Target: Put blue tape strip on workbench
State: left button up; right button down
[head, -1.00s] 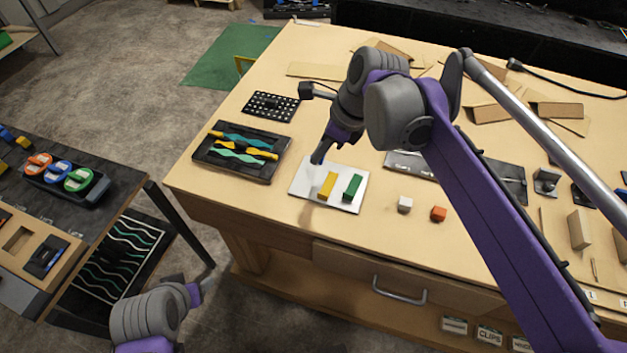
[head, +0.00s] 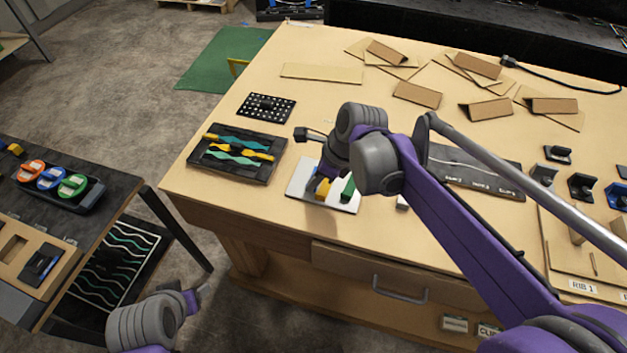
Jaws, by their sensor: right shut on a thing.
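My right gripper (head: 321,176) reaches down over the white plate (head: 298,191) on the wooden workbench (head: 235,203). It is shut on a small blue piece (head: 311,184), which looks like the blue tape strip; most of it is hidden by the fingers. The piece is low over the plate's left part, beside a yellow block (head: 322,190). I cannot tell whether it touches the plate. A green block (head: 348,188) stands on the plate to the right. My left gripper (head: 201,291) is low in front of the bench, apart from everything; its jaws are too small to judge.
A black tray with coloured wavy strips (head: 238,176) lies left of the plate. A white cube (head: 402,203) is partly behind my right arm. Cardboard pieces (head: 417,95) lie at the back. A dark side table (head: 118,178) holds orange, blue and green rolls (head: 52,178).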

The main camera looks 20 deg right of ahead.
jog(key=shift+f, duration=0.2)
jog(key=c, duration=1)
grip_release()
jog(key=shift+c, duration=0.2)
jog(key=shift+r, duration=0.1)
jog(key=shift+r, duration=0.3)
jog(key=v, duration=1.1)
jog(key=shift+r+p, duration=0.35)
jog(key=shift+s, duration=0.1)
